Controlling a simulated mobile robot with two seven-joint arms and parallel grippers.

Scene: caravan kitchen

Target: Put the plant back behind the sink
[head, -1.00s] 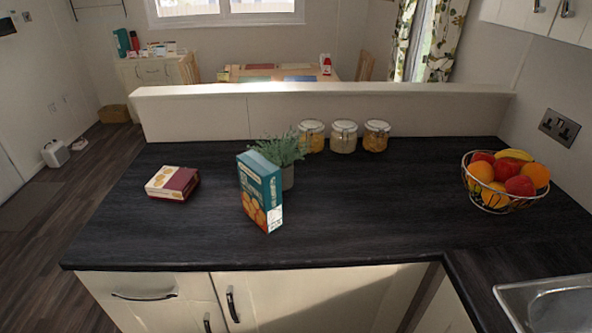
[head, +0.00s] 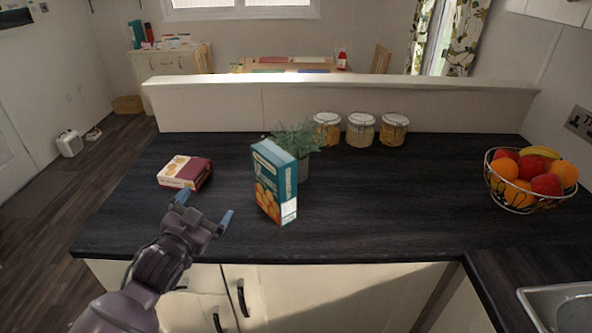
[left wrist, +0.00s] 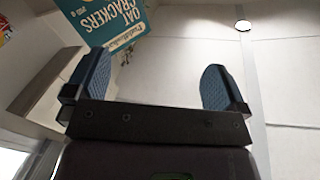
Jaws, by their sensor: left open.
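The plant (head: 296,139) is a bushy green herb in a grey pot on the dark worktop, standing behind a teal oat crackers box (head: 272,184) that hides part of it. The sink (head: 563,306) shows only by its metal corner at the lower right. My left gripper (head: 204,210) is open and empty at the front edge of the worktop, left of the crackers box. In the left wrist view its two blue fingertips (left wrist: 157,88) are apart, with the crackers box (left wrist: 108,28) beyond them. My right gripper is out of view.
A red and cream box (head: 184,172) lies on the left of the worktop. Several glass jars, including one (head: 360,130), stand along the low back wall. A wire fruit bowl (head: 528,181) sits at the right. The middle right of the worktop is clear.

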